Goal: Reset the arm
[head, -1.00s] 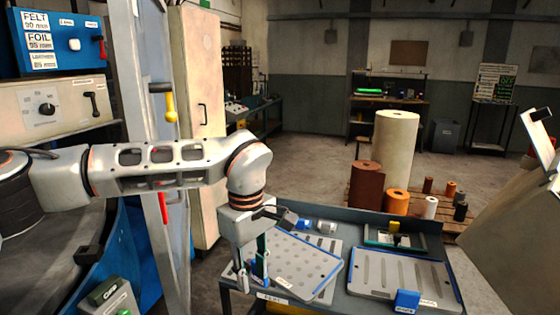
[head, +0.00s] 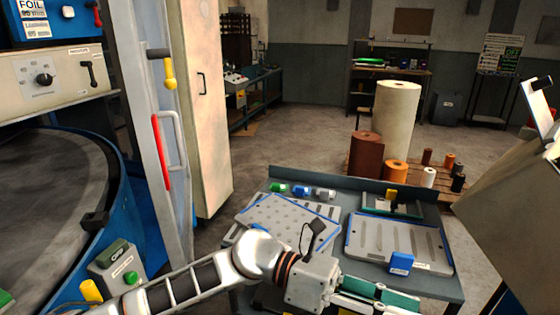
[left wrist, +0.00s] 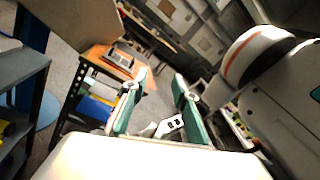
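My left arm (head: 190,286) comes in low from the left in the head view and bends at a white joint in front of the table. Its left gripper (head: 400,304) points right, near the bottom edge of the view. Its teal-padded fingers are apart in the left wrist view (left wrist: 160,88), with nothing held between them. Beyond them a small white part with dark slots shows; I cannot tell what it is. My right gripper cannot be made out in either view.
A table (head: 290,178) holds a perforated plate (head: 288,222), a slotted plate (head: 395,238) with a blue block (head: 401,262), and several small coloured items at the back left. Blue machinery (head: 135,225) stands left. Large rolls (head: 396,118) stand behind. Open floor lies between.

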